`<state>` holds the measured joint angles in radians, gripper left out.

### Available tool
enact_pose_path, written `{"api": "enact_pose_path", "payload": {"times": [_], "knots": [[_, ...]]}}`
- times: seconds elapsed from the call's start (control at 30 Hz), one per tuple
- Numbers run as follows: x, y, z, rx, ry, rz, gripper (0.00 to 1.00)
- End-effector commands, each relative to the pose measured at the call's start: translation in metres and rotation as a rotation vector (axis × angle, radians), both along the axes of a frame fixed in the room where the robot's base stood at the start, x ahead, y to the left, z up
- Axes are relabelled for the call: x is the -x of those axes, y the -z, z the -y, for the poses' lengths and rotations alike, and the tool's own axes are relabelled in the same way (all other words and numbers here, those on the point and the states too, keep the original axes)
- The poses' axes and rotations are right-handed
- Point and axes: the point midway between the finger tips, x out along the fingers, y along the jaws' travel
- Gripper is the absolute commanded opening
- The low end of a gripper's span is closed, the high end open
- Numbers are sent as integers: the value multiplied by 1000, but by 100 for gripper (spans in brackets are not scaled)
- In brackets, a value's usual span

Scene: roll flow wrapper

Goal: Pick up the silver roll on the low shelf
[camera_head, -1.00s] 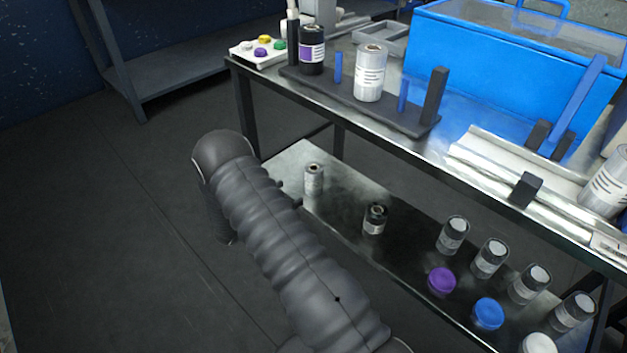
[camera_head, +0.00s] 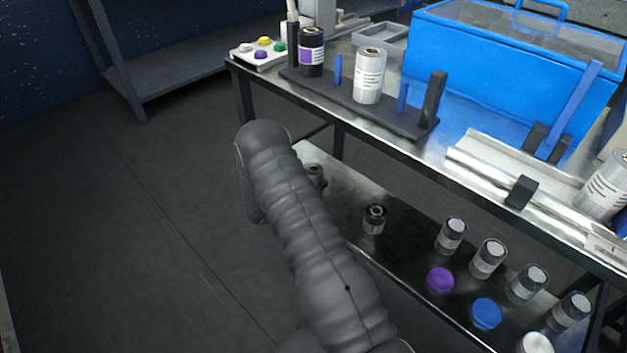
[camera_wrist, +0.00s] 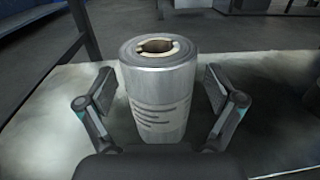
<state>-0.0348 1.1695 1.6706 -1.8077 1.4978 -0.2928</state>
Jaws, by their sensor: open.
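The silver roll (camera_wrist: 157,88) stands upright on the low shelf (camera_wrist: 270,85), with a hollow core at its top and a label with dark lines on its front. In the wrist view my gripper (camera_wrist: 158,95) is open, with one finger on each side of the roll and a small gap visible at each side. In the head view the roll (camera_head: 315,174) is mostly hidden behind my arm, and my gripper's fingers are hidden too. The low shelf (camera_head: 345,187) shows beside my arm.
A dark roll (camera_head: 375,219) stands on the low shelf to the right. The upper table (camera_head: 420,155) overhangs behind, with a table leg (camera_head: 246,100) near my arm.

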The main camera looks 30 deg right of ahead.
Motion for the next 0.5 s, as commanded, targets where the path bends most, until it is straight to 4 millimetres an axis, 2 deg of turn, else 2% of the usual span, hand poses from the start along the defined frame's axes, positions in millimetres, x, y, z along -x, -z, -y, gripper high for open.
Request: {"api": "enact_pose_path", "payload": {"times": [0.17,0.4,0.5], "knots": [[0,0,0,0,-1,0,92],[0,0,0,0,0,0,32],[0,0,0,1,0,1,11]]}}
